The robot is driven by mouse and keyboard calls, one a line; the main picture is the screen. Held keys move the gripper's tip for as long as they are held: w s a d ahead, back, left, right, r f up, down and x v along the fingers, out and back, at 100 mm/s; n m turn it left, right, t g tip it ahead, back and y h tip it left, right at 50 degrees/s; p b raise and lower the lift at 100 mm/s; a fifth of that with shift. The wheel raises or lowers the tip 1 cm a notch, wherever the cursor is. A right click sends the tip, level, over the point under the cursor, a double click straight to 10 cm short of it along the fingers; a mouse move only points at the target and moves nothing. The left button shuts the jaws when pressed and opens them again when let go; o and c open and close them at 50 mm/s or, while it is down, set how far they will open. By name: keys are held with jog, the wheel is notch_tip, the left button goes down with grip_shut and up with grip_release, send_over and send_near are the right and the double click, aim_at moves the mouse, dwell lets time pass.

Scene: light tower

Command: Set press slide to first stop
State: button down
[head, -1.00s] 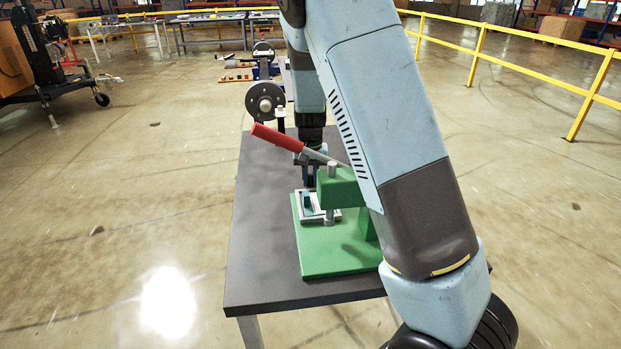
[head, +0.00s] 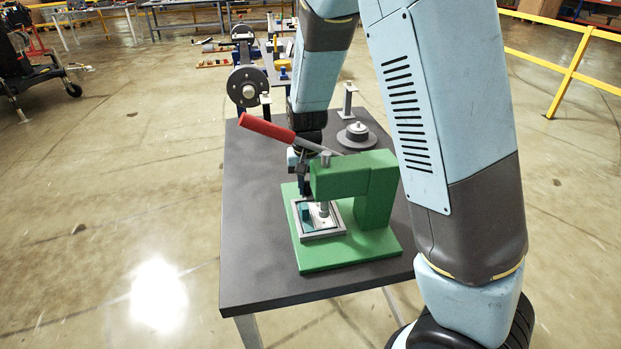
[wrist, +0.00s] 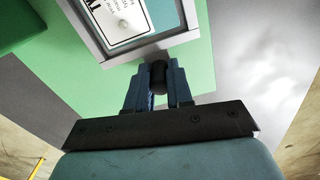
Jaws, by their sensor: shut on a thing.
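The green press (head: 375,195) stands on a dark table, its red lever handle (head: 267,128) raised toward the upper left. Its slide (head: 322,236), a grey-rimmed tray with a light plate and a teal block, lies on the green base (head: 330,260) partly under the press head. My gripper (head: 304,186) is low at the far side of the tray, partly hidden by the press. In the wrist view, the blue fingers of my gripper (wrist: 158,80) are shut on a dark knob (wrist: 158,74) at the edge of the slide (wrist: 140,52). The stop positions cannot be made out.
The press head and lever are close beside my gripper. A round grey weight (head: 357,135) and a small post (head: 347,100) stand behind the press. A dark wheel (head: 247,86) stands at the table's far left. The table's left side is clear.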

jog(key=shift+a, duration=0.15)
jog(key=c, duration=1)
grip_release()
jog(key=shift+r, duration=0.1)
